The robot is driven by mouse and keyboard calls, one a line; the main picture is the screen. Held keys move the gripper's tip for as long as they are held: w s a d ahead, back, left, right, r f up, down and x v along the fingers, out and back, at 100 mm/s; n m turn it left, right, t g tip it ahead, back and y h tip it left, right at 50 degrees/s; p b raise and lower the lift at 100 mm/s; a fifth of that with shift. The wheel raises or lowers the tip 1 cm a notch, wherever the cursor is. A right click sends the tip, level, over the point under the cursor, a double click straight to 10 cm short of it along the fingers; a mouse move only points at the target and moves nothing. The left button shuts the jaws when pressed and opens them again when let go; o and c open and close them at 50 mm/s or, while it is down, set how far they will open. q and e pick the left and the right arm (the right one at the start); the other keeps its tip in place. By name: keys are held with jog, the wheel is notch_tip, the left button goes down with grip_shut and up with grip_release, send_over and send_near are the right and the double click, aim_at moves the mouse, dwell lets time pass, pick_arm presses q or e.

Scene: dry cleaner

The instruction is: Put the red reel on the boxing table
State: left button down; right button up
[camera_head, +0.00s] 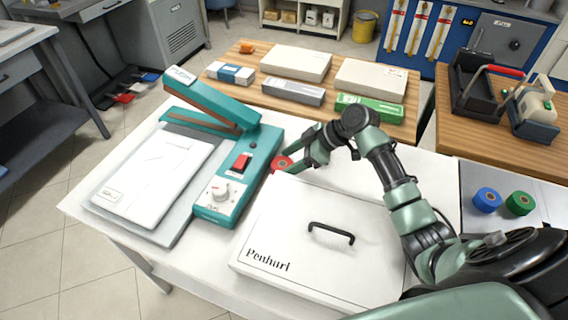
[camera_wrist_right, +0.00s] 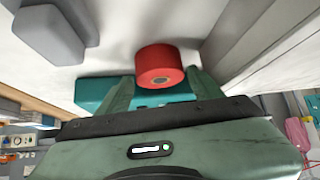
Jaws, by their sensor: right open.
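The red reel (camera_head: 282,163) sits on the white table (camera_head: 240,270), between the teal sealer and the white box. My right gripper (camera_head: 293,163) is at the reel and partly covers it. In the right wrist view the red reel (camera_wrist_right: 160,62) shows just ahead of and between the two spread fingertips (camera_wrist_right: 163,87). The right gripper is open, with no grip on the reel visible. My left gripper does not show. No label tells which table is the boxing table.
The teal sealer (camera_head: 222,190) stands left of the reel, and a white box with a black handle (camera_head: 300,245) stands in front. A wooden table (camera_head: 240,72) behind holds several boxes. A blue reel (camera_head: 487,200) and a green reel (camera_head: 519,203) stand at right.

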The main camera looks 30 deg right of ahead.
jog(key=v, duration=1)
jog(key=shift+b, duration=0.4)
